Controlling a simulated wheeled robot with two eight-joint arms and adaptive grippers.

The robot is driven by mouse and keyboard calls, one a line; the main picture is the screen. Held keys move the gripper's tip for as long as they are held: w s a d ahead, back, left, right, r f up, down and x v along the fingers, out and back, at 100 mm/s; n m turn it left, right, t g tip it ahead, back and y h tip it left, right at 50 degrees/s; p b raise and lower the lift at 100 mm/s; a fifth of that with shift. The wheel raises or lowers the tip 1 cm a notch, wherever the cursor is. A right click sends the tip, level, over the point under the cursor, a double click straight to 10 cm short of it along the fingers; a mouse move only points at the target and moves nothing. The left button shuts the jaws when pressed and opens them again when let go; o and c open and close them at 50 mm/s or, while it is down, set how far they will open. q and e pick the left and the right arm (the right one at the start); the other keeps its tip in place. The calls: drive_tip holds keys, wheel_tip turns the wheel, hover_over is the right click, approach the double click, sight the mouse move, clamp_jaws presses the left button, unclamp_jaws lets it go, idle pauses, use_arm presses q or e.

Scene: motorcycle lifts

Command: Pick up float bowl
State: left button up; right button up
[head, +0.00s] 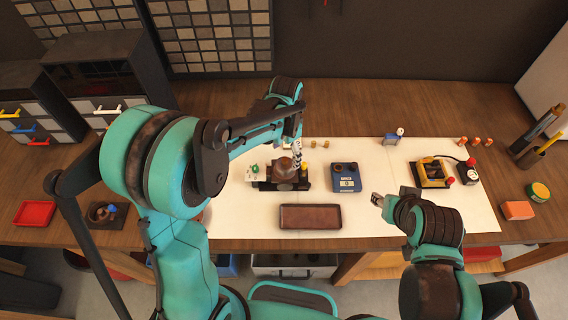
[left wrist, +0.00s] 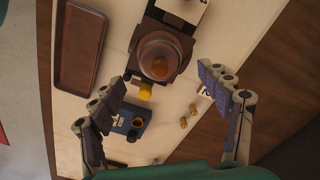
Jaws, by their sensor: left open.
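The float bowl appears to be the round reddish-brown part (left wrist: 160,60) on a dark stand, between and beyond my fingertips in the left wrist view. In the head view this round part (head: 284,167) sits on the white mat, partly hidden by my left gripper (head: 297,158). My left gripper, also in the left wrist view (left wrist: 163,76), is open and empty, its fingers spread on either side of the stand. My right gripper (head: 377,200) is over the mat to the right; its jaw opening is unclear.
A brown tray (head: 310,217) lies in front of the stand. A blue device with a display (head: 345,178) stands right of it. A yellow-framed item (head: 432,172) is further right. Small brass pieces (left wrist: 187,117) lie near the blue device. A red tray (head: 34,213) is at far left.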

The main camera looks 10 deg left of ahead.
sight(284, 159)
use_arm(q)
wheel_tip(284, 159, down, 6)
drive_tip(key=shift+a+r+b, duration=0.15)
drive_tip(key=shift+b, duration=0.25)
drive_tip(key=shift+s, duration=0.1)
drive_tip(key=shift+c, duration=0.3)
drive_tip(key=shift+r, duration=0.1)
drive_tip(key=c, duration=1.2)
